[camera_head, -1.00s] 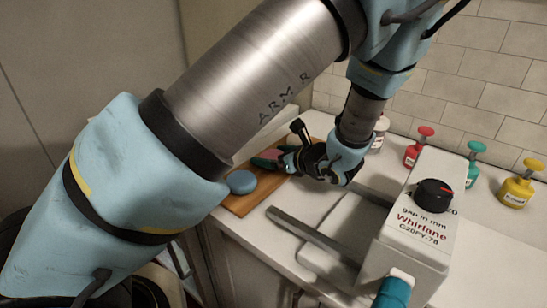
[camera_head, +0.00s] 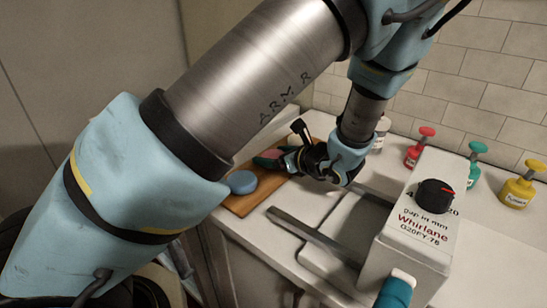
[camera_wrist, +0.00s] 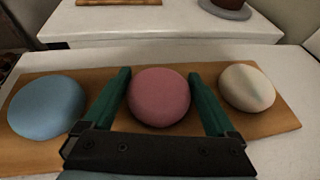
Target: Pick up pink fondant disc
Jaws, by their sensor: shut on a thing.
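The pink fondant disc (camera_wrist: 159,97) sits between the two green fingers of my gripper (camera_wrist: 160,92) in the wrist view. The fingers are shut on its sides. The disc is over the wooden board (camera_wrist: 285,118); I cannot tell whether it still touches the wood. A blue disc (camera_wrist: 47,106) lies on the board to the left and a cream disc (camera_wrist: 247,88) to the right. In the head view my gripper (camera_head: 268,159) is over the board (camera_head: 240,205), with the blue disc (camera_head: 241,182) beside it. The pink disc is mostly hidden there.
A grey machine labelled Whirlane (camera_head: 420,225) stands on the counter at the right, with a flat metal bar (camera_head: 310,232) beside it. Red (camera_head: 413,153), teal (camera_head: 470,173) and yellow (camera_head: 517,190) bottles stand along the tiled wall.

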